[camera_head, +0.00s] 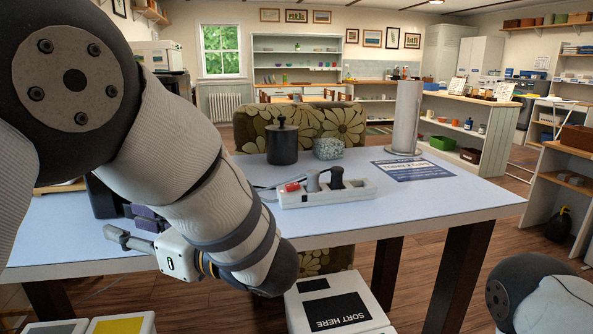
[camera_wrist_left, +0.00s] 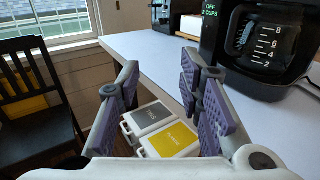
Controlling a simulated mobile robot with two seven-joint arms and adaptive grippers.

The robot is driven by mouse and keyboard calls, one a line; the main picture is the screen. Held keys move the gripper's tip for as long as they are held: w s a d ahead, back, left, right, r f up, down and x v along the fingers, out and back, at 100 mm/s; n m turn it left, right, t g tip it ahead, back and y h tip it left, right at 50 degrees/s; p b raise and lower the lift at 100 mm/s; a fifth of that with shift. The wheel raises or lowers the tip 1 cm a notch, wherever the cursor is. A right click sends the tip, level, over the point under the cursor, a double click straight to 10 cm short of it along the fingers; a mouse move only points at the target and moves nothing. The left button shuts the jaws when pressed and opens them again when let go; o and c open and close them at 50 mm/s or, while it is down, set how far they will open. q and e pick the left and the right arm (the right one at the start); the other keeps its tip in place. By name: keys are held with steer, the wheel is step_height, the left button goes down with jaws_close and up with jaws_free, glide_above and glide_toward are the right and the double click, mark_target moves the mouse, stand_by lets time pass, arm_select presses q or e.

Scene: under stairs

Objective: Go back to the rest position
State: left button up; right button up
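My left gripper (camera_head: 124,222) is at the near left edge of the pale blue table (camera_head: 440,205), with my left arm reaching across the left of the head view. In the left wrist view the gripper (camera_wrist_left: 160,95) has its purple-padded fingers spread apart, with nothing held between them. Part of my right arm shows at the bottom right of the head view; its gripper is out of view.
A coffee maker (camera_wrist_left: 265,45) stands on the table close to my left fingers. A power strip (camera_head: 328,193), dark canister (camera_head: 282,145) and paper towel roll (camera_head: 406,115) are on the table. Below are a "SORT HERE" bin (camera_head: 335,310) and a yellow-labelled bin (camera_wrist_left: 170,140).

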arm_select(q)
step_height(320, 180, down, 17)
steer(key=w+a+m+t+h, duration=0.2)
steer(key=m+t+h, duration=0.3)
steer(key=m, duration=1.4)
steer(key=s+f+m+g+h, duration=0.3)
steer(key=s+f+m+h, duration=0.3)
steer(key=f+m, duration=0.55)
steer(key=s+d+f+m+g+h, duration=0.1)
steer(key=s+f+m+g+h, duration=0.1)
steer(key=s+f+m, duration=0.4)
steer(key=s+d+f+m+g+h, duration=0.1)
steer(key=s+f+m+g, duration=0.2)
steer(key=s, duration=0.5)
steer(key=s+d+f+m+g+h, duration=0.1)
steer(key=s+m, duration=0.4)
steer(key=s, duration=0.5)
steer(key=s+f+m+g+h, duration=0.1)
steer(key=s+m+g, duration=0.3)
steer(key=s, duration=0.6)
steer(key=shift+d+m+h, duration=0.4)
steer(key=shift+m+h, duration=0.1)
steer(key=shift+m, duration=0.05)
steer(key=shift+w+f, duration=0.1)
